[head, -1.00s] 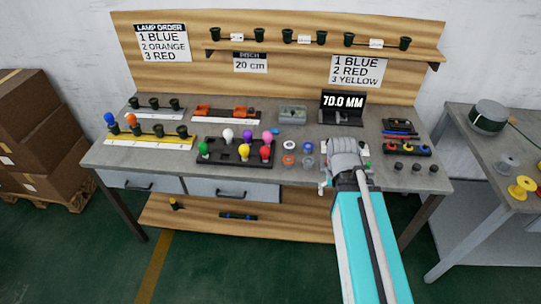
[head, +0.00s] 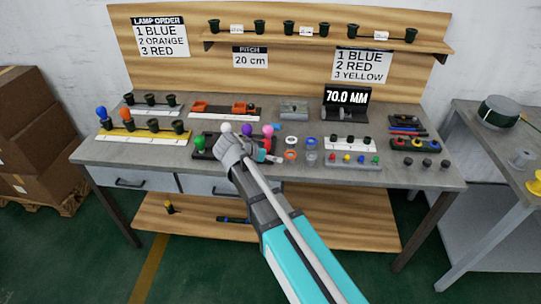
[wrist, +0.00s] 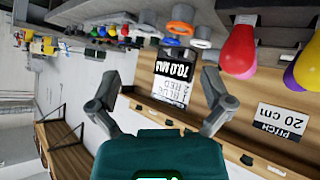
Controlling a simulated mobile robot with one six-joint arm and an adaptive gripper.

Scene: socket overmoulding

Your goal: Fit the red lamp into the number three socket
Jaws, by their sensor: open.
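The yellow socket strip (head: 125,137) stands left of the rack. It holds a blue lamp (head: 101,113) and an orange lamp (head: 130,118); its third socket (head: 153,125) is empty.
White (head: 226,127), purple (head: 247,130), pink (head: 268,130) and green (head: 199,142) lamps stand close around my gripper. Coloured rings (head: 290,155) lie right of the rack. The lamp order sign (head: 160,38) lists blue, orange, red.

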